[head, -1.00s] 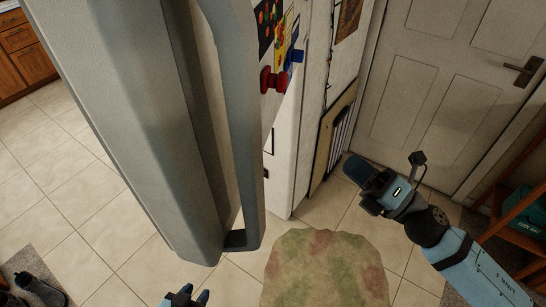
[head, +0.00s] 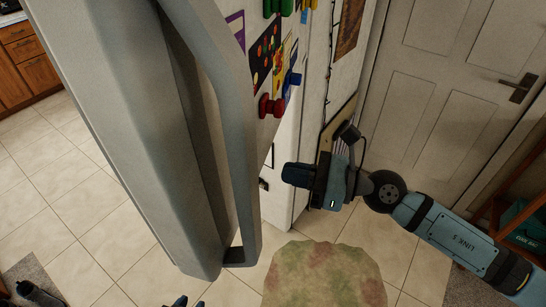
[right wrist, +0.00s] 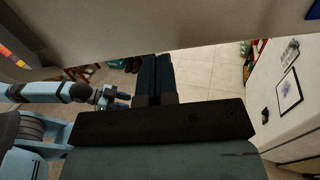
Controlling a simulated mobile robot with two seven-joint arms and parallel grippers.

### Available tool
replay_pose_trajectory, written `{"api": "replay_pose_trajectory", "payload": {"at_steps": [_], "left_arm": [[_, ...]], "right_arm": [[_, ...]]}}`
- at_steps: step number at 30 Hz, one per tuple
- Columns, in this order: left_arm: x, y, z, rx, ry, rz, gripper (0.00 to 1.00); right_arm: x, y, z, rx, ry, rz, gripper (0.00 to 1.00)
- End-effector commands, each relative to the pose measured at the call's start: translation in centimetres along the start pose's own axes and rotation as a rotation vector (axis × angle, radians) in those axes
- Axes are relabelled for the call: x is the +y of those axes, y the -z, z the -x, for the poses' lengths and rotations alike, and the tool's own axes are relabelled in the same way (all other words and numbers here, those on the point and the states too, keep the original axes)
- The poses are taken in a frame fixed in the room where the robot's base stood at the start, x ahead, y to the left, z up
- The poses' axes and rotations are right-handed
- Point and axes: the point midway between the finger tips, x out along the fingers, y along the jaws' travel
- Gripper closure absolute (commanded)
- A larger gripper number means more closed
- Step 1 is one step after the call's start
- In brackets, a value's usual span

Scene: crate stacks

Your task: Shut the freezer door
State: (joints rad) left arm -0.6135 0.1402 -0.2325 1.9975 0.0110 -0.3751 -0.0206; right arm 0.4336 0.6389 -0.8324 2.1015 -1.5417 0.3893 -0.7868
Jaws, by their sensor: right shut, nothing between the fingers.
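The freezer door (head: 130,130) is a tall grey panel filling the left of the head view. It stands swung out into the room, with its long grey handle (head: 240,150) on the near side. A pale panel (right wrist: 120,22), which looks like part of the door, crosses the top of the right wrist view. My right gripper (head: 287,174) is shut and empty, right of the handle and close to the magnet-covered side; contact cannot be told. Its fingers also show in the right wrist view (right wrist: 158,75). My left gripper (head: 188,301) barely shows at the bottom edge; its opening is unclear.
Red magnets (head: 271,106) and pictures cover a pale surface behind the handle. A white room door (head: 440,90) stands at the back right, a wooden shelf (head: 500,200) at the right edge. A mottled rug (head: 325,275) lies on the tiles. Shoes (head: 38,294) sit bottom left.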

Motion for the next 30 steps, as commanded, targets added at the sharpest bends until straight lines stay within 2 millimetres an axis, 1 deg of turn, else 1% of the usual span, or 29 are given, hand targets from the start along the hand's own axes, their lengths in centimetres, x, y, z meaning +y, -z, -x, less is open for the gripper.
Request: {"api": "replay_pose_trajectory", "payload": {"at_steps": [1, 3, 6, 9, 12, 24, 30], "left_arm": [[-0.1, 0.7, 0.5, 0.001, 0.002, -0.001, 0.63], [-0.2, 1.0, 0.7, 0.002, 0.006, -0.002, 0.63], [-0.5, 1.0, 0.9, 0.000, 0.012, -0.001, 0.63], [-0.6, 0.9, 0.9, -0.005, 0.014, 0.000, 0.63], [-0.5, 0.8, 1.0, -0.008, 0.014, 0.001, 0.63], [-0.2, 0.8, 1.0, -0.007, 0.010, 0.004, 0.63], [-0.1, 0.7, 0.9, -0.007, 0.008, 0.006, 0.63]], "right_arm": [[0.0, -0.5, -1.0, -0.002, -0.002, -0.002, 1.00], [0.0, -0.4, -2.0, -0.002, 0.000, -0.001, 1.00], [0.0, -0.2, -3.1, -0.002, 0.001, -0.002, 1.00], [0.0, -0.1, -3.8, -0.002, 0.001, -0.001, 1.00], [0.0, 0.0, -4.0, -0.001, 0.001, -0.002, 1.00], [0.0, 0.0, -4.1, -0.001, 0.000, -0.001, 1.00], [0.0, 0.1, -4.6, -0.001, -0.007, -0.001, 1.00]]}}
